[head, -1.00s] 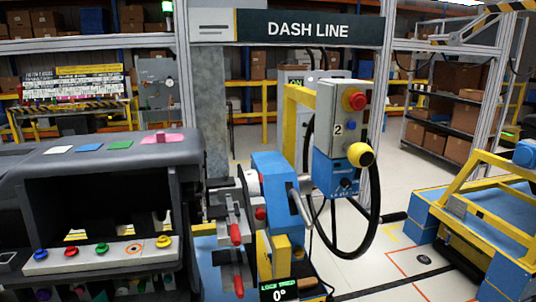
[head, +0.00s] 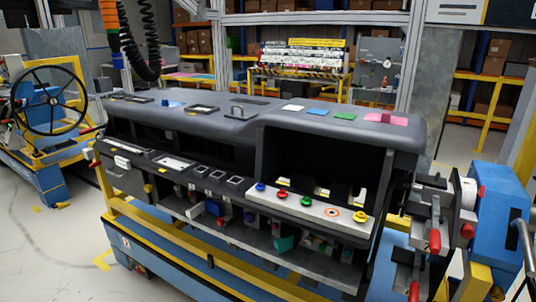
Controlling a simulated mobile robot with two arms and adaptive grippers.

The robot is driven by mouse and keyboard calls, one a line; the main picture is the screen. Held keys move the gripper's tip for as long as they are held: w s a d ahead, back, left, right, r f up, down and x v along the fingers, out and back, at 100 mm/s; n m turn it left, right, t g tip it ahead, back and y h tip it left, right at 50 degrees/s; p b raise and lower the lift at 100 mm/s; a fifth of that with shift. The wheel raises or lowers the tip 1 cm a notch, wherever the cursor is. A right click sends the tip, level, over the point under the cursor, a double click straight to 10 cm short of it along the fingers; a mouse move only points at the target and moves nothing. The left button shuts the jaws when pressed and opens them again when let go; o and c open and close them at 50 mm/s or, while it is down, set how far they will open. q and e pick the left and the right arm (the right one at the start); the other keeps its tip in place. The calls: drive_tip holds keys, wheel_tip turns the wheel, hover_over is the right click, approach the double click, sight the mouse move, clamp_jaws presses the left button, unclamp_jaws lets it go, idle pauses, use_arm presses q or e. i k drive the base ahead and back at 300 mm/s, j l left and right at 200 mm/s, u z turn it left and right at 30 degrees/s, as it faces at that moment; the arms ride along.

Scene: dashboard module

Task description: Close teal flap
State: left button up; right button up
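A small teal piece (head: 285,243), which may be the teal flap, shows at the lower shelf of the dark grey dashboard module (head: 262,121). It sits below the white button strip (head: 312,206) and looks tilted. It is too small to tell how far open it stands. Neither of my grippers is in view.
A blue fixture (head: 497,205) with red-handled clamps (head: 435,241) stands at the module's right end. A yellow rail (head: 200,246) runs along its front. A wheel station (head: 50,100) stands at left. Bare floor (head: 45,245) lies at front left.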

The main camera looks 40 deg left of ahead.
sight(286, 243)
drive_tip(key=u, duration=1.7)
drive_tip(key=i+j+z, duration=0.1)
drive_tip(key=z, duration=1.3)
drive_tip(key=i+j+z, duration=0.1)
drive_tip(key=j+z, duration=0.35)
drive_tip(key=j, duration=0.25)
drive_tip(key=j+z, duration=0.45)
drive_tip(key=j, duration=0.25)
drive_tip(key=k+j+z, duration=0.15)
drive_tip(key=j+z, duration=0.3)
drive_tip(key=j, duration=0.3)
drive_tip(key=k+j, duration=0.1)
drive_tip(key=j, duration=0.65)
drive_tip(key=k+j, duration=0.15)
drive_tip(key=j, duration=0.25)
